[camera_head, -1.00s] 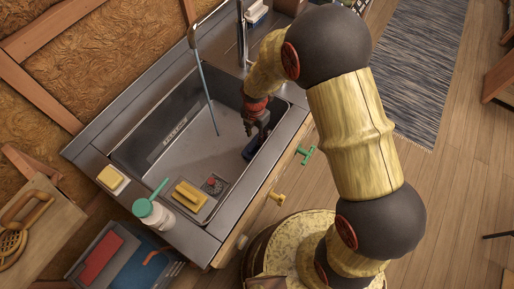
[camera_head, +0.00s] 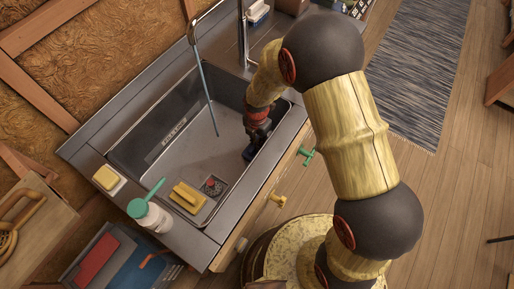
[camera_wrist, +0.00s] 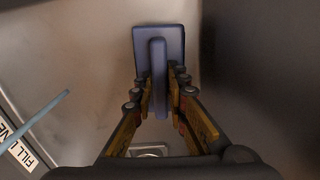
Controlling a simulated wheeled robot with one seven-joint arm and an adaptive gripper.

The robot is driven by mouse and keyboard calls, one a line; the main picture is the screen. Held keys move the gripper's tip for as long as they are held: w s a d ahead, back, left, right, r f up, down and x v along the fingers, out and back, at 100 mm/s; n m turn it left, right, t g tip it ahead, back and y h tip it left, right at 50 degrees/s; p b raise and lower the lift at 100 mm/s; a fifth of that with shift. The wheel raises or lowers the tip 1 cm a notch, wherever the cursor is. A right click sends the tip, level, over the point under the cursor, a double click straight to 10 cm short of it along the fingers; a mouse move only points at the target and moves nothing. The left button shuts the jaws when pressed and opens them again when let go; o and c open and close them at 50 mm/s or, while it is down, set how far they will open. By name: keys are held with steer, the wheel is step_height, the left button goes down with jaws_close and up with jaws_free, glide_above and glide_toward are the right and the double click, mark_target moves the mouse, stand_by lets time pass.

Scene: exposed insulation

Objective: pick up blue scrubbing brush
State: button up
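The blue scrubbing brush (camera_wrist: 175,42) shows in the wrist view as a rectangular block with a raised bar handle along its middle. My gripper (camera_wrist: 160,82) is open, with one finger on each side of the handle. Small gaps seem to show between the fingers and the handle. In the head view the brush (camera_head: 249,154) is a small dark blue patch inside the sink, near its right wall. My gripper (camera_head: 258,138) points down just above it and hides part of it.
The grey sink basin (camera_head: 190,150) surrounds the brush, with its right wall close by.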

jaws_close()
step_height(320, 180, up, 10)
steer(key=p, duration=0.4)
stand_by(0.3)
steer(key=shift+c, duration=0.3)
jaws_free()
steer(key=shift+c, duration=1.2)
steer(key=shift+r, duration=0.1)
jaws_close()
